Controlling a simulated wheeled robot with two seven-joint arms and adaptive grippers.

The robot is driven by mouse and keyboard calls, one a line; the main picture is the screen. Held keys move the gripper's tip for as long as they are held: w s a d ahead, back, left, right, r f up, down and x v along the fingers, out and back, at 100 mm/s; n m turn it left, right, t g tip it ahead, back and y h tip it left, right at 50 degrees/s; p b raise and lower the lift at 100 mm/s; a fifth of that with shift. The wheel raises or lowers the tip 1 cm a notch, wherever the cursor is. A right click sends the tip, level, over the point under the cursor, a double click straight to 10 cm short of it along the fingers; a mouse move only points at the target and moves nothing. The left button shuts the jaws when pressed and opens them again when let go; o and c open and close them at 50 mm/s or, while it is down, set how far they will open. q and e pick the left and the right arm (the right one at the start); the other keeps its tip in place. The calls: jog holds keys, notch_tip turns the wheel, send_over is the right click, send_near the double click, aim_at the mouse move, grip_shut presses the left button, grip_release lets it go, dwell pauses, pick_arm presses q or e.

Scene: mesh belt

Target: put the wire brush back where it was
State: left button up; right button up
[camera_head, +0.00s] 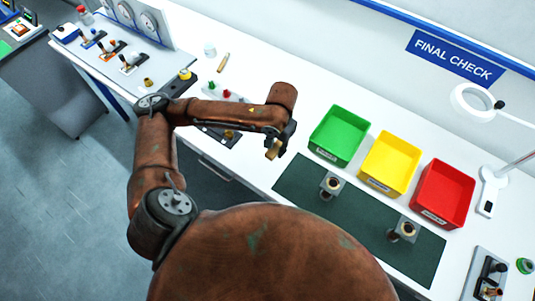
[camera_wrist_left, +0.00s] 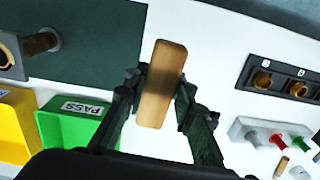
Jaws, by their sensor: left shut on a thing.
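My left gripper (camera_head: 277,146) is shut on the wire brush (camera_head: 272,150), held above the white bench just left of the green bin. In the left wrist view the gripper (camera_wrist_left: 160,92) has a finger on each side of the brush (camera_wrist_left: 164,75), whose plain wooden back shows; its bristles are hidden. The brush is clear of the green mat (camera_head: 300,185), which lies to the right and nearer. My right gripper is out of view.
Green (camera_head: 340,135), yellow (camera_head: 390,163) and red (camera_head: 443,193) bins stand in a row behind the mat. Two grey fixtures with brass rings (camera_head: 331,184) stand on the mat. A dark socket rack (camera_wrist_left: 282,80) and a grey holder (camera_wrist_left: 268,133) with coloured-tipped pins are left of the gripper in the head view.

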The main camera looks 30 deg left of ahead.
pick_arm(q)
jog(key=s+m+p, duration=0.3)
jog(key=s+p, duration=0.5)
jog(key=s, duration=0.1)
pick_arm(e)
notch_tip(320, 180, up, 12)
jog(key=p, duration=0.2)
pick_arm(q)
jog(key=b, duration=1.4)
send_over(265, 163)
jog(key=s, duration=0.1)
jog(key=shift+m, duration=0.4)
jog(key=f, duration=0.8)
jog(key=shift+d+f, duration=0.25)
jog(key=shift+f, duration=0.05)
jog(key=shift+w+a+f, duration=0.15)
jog(key=shift+w+f, duration=0.35)
jog(key=shift+f, duration=0.15)
notch_tip(265, 163, down, 3)
jog(key=shift+w+a+f, duration=0.1)
jog(key=shift+w+f, duration=0.05)
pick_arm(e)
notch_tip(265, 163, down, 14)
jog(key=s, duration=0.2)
pick_arm(q)
jog(key=shift+f, duration=0.1)
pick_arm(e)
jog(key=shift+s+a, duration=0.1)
pick_arm(q)
jog(key=o, duration=1)
